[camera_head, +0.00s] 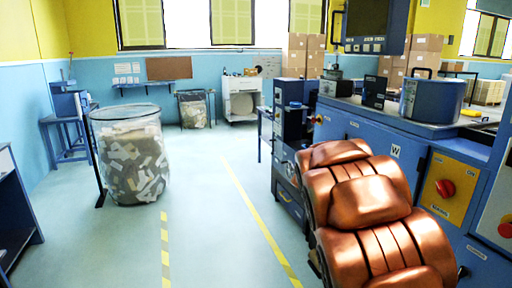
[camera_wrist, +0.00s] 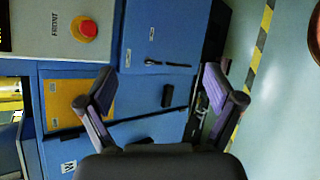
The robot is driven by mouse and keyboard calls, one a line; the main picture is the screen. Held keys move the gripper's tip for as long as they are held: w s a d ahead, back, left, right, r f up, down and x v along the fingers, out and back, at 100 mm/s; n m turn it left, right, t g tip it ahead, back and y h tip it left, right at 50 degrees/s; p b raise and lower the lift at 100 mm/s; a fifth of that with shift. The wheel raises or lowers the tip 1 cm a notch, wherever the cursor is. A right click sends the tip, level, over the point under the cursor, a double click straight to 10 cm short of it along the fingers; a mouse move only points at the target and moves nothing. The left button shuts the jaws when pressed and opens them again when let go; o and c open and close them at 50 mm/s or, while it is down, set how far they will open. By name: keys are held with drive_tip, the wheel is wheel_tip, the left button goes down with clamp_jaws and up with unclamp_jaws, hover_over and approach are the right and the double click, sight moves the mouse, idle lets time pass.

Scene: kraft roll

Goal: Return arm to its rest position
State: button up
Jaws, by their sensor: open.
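My gripper (camera_wrist: 160,88) shows in the wrist view with its two dark fingers spread wide apart and nothing between them. Behind the fingers is the blue front of a machine (camera_wrist: 140,105), seen turned on its side, with a red button (camera_wrist: 84,29) and a yellow panel (camera_wrist: 64,105). I cannot tell how far the fingertips are from it. The gripper does not show in the head view.
A clear bin of paper scraps (camera_head: 132,160) stands at left. Cardboard boxes (camera_head: 303,55) are stacked behind. The floor (camera_head: 205,190) between is clear.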

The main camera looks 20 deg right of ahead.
drive_tip(key=s+a+f+t+y+p, duration=0.1)
drive_tip(key=s+a+y, duration=0.2)
drive_tip(key=a, duration=0.8)
drive_tip(key=s+a+f+t+y+p, duration=0.1)
drive_tip(key=s+a+f+y, duration=0.1)
drive_tip(key=s+a, duration=0.5)
drive_tip(key=s+a+f+t+y+p, duration=0.1)
drive_tip(key=s+a+y, duration=0.4)
drive_tip(key=a, duration=0.9)
drive_tip(key=shift+s+a+f+t+p, duration=0.2)
drive_tip(key=shift+s+a+t+p, duration=0.1)
drive_tip(key=shift+a+t+p, duration=0.15)
